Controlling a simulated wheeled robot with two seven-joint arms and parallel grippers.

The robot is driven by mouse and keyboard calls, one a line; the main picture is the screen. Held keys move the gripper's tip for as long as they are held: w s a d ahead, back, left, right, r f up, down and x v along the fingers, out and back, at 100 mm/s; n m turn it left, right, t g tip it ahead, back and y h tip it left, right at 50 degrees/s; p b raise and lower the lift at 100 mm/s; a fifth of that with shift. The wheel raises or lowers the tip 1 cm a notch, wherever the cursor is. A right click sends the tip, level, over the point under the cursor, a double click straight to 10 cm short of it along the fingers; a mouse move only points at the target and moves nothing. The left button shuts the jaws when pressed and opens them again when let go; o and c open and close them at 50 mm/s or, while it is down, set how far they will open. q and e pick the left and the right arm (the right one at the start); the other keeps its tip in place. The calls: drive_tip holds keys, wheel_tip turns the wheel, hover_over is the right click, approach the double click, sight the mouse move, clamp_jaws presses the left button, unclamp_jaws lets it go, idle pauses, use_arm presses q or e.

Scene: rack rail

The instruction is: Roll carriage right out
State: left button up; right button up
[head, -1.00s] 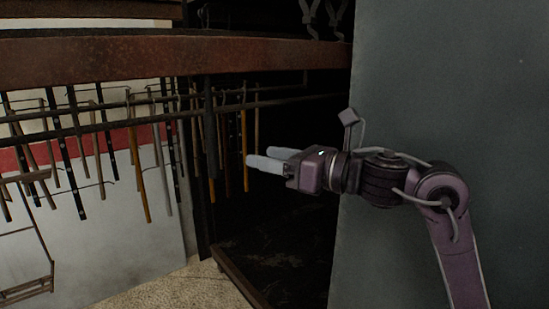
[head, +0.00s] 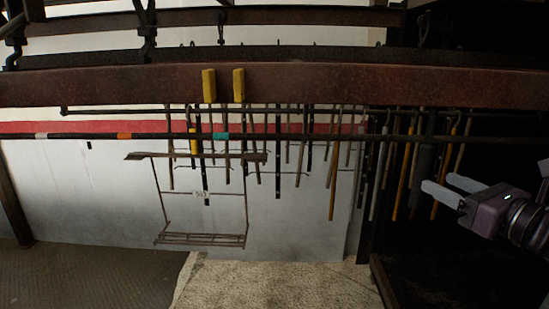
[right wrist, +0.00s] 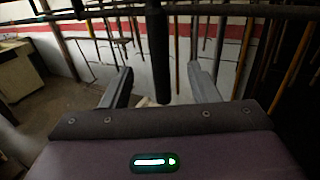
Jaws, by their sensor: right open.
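I cannot tell for sure which part is the carriage. A thick dark grey bar (head: 423,160) hangs from the rail at the right. My right gripper (head: 437,182) is open and empty, by the lower end of this bar. In the right wrist view the dark bar (right wrist: 159,40) hangs in line with the gap between the open fingers (right wrist: 159,71). Its distance is unclear. My left gripper is not in view.
A rusty beam (head: 330,88) crosses above the rail, with two yellow blocks (head: 209,85) on its face. Several thin rods, some orange (head: 334,190), hang close around the bar. A white panel (head: 100,200) stands behind. The floor (head: 270,285) below is open.

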sight(427, 176)
drive_tip(key=x, duration=0.2)
drive_tip(key=p+x, duration=0.1)
drive_tip(key=shift+r, duration=0.25)
drive_tip(key=shift+w+a+f, duration=0.15)
drive_tip(key=shift+w+f, duration=0.15)
drive_tip(key=shift+x, duration=1.2)
clamp_jaws()
